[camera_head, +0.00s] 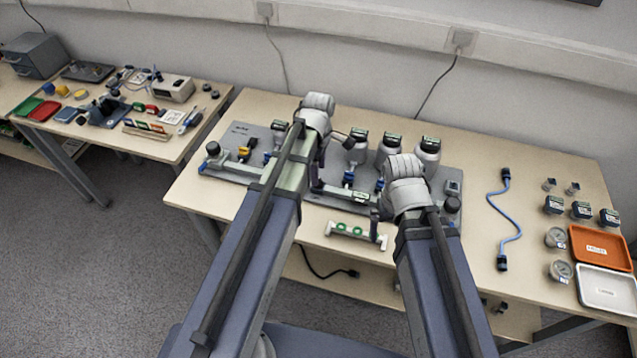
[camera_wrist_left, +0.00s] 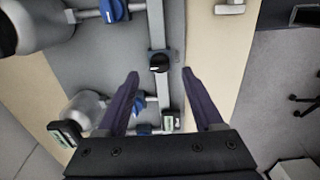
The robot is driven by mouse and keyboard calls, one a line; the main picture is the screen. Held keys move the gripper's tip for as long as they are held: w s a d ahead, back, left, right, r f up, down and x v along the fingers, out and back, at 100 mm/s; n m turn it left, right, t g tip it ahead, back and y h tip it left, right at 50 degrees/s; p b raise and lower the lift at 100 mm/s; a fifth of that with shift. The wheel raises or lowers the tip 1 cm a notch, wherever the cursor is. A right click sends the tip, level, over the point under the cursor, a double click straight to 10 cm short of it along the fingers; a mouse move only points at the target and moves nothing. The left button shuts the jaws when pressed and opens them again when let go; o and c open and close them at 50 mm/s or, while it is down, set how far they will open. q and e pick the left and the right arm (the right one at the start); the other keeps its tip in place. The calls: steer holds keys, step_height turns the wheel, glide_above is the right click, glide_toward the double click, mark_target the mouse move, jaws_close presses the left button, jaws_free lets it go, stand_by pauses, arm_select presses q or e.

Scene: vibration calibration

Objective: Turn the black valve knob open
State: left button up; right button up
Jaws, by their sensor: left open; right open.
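The black valve knob (camera_wrist_left: 159,62) has a white pointer mark and sits on a grey pipe in the left wrist view. My left gripper (camera_wrist_left: 160,76) is open and empty, with one dark finger on each side of the pipe. The knob lies between the fingertips, slightly beyond them, with a gap on both sides. In the head view my left gripper (camera_head: 318,180) is over the middle of the grey rig board (camera_head: 225,172), and my arm hides the knob. My right gripper (camera_head: 377,212) is open near the board's front edge, mostly hidden by its own arm.
A grey bracket with green discs (camera_head: 355,232) lies in front. A blue cable (camera_head: 510,225) and an orange tray (camera_head: 600,247) are to the right.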

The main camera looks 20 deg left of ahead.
arm_select(q)
step_height(320, 180, down, 4)
steer(key=b, duration=0.2)
steer(key=shift+r+b, duration=0.15)
steer(key=shift+b, duration=0.15)
arm_select(e)
step_height(320, 180, down, 4)
steer(key=shift+r, duration=0.15)
arm_select(q)
steer(key=shift+r, duration=0.1)
jaws_close()
